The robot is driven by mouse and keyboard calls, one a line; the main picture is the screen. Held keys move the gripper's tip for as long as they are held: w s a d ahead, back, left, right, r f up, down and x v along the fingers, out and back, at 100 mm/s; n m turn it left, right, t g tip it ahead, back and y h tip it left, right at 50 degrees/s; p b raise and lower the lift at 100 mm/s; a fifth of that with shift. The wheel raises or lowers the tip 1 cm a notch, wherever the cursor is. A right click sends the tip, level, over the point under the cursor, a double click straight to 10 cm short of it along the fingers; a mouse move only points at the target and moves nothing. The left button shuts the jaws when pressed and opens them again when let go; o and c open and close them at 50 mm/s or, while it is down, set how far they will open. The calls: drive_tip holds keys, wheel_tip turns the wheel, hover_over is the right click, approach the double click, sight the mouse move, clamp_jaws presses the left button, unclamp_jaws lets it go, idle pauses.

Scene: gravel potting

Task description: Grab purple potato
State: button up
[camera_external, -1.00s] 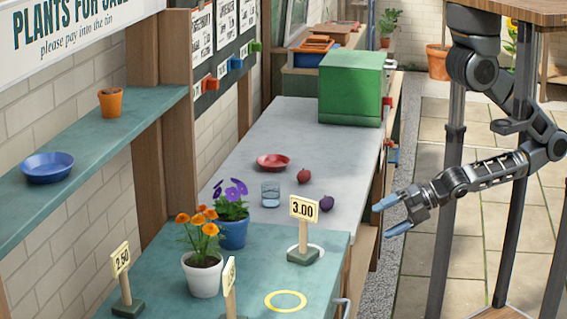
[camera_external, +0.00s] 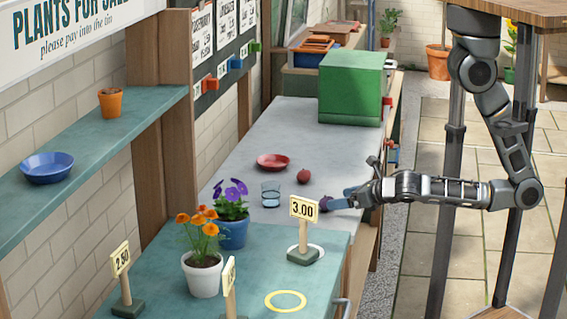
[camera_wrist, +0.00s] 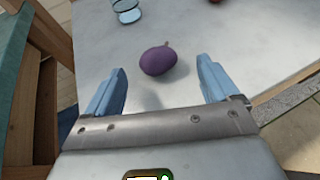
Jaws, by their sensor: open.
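The purple potato (camera_wrist: 158,60) lies on the grey worktop, in the wrist view ahead of my fingertips and roughly midway between them. In the outside view the purple potato (camera_external: 325,203) shows just left of my fingertips, partly covered by them. My gripper (camera_external: 338,199) reaches in over the worktop's right edge, pointing left. In the wrist view my gripper (camera_wrist: 163,85) has its two blue fingers wide apart with nothing between them. I cannot tell the exact gap from fingertips to potato.
A red round item (camera_external: 304,176) lies behind the potato. A drinking glass (camera_external: 271,194) and a red dish (camera_external: 273,161) stand to the left. The 3.00 price sign (camera_external: 303,209) stands in front, close to my gripper. A green box (camera_external: 350,88) is at the back.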

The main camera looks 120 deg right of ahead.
drive_tip(key=x, duration=0.4)
drive_tip(key=shift+w+d+f, duration=0.1)
drive_tip(key=shift+w, duration=0.15)
drive_tip(key=c, duration=1.2)
drive_tip(key=shift+o, duration=0.2)
